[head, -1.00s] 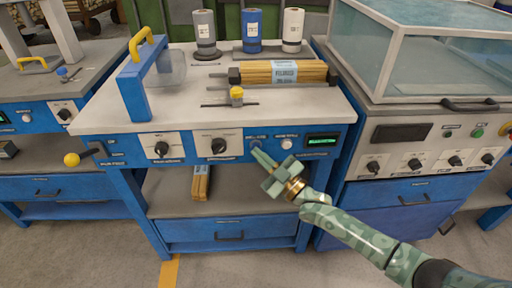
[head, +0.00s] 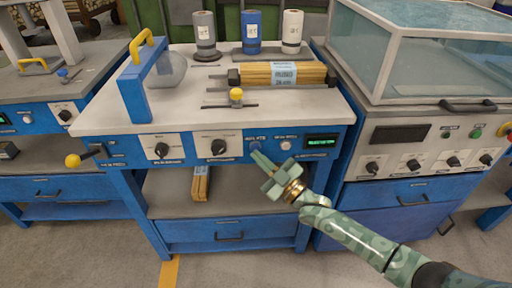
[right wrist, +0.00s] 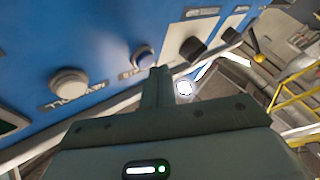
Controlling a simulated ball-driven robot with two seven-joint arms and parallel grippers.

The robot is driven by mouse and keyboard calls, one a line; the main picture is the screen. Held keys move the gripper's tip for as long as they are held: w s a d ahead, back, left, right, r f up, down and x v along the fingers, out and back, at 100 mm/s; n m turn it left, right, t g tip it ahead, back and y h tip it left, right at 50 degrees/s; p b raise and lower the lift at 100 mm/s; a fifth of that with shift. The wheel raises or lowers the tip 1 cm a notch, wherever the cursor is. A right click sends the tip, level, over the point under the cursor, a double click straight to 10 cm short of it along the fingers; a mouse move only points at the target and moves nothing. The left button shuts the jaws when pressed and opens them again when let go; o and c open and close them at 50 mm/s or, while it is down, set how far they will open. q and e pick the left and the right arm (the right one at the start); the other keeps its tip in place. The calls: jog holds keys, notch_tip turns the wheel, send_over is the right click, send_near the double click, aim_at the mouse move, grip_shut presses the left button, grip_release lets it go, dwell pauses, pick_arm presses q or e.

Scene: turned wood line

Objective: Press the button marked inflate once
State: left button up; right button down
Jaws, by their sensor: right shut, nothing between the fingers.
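The blue button (head: 254,144) is on the blue front panel of the middle bench. In the right wrist view the blue button (right wrist: 143,57) has a small label that is too blurred to read surely. My right gripper (head: 256,154) is shut and empty, with its tips just below and in front of this button. In the right wrist view the fingertips (right wrist: 160,72) are close beside the button; I cannot tell whether they touch it. A rounded, translucent bag (head: 171,69) is at the blue frame on the bench top. My left gripper is out of view.
A white button (head: 286,145), labelled new roll in the wrist view, is right of the blue one. A green-lit display (head: 321,142) is further right, and two black knobs (head: 218,147) are left. A glass-topped machine (head: 420,90) stands right.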

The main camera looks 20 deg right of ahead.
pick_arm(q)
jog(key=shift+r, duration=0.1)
pick_arm(e)
jog(key=shift+s+a, duration=0.1)
jog(key=shift+s, duration=0.15)
pick_arm(q)
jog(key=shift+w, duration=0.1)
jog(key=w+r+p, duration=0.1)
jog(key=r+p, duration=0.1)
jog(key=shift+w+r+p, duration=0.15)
jog(key=shift+p, duration=0.25)
pick_arm(e)
jog(key=s, duration=0.2)
jog(key=s+a, duration=0.1)
jog(key=s, duration=0.1)
jog(key=shift+s+a, duration=0.15)
jog(key=shift+s, duration=0.25)
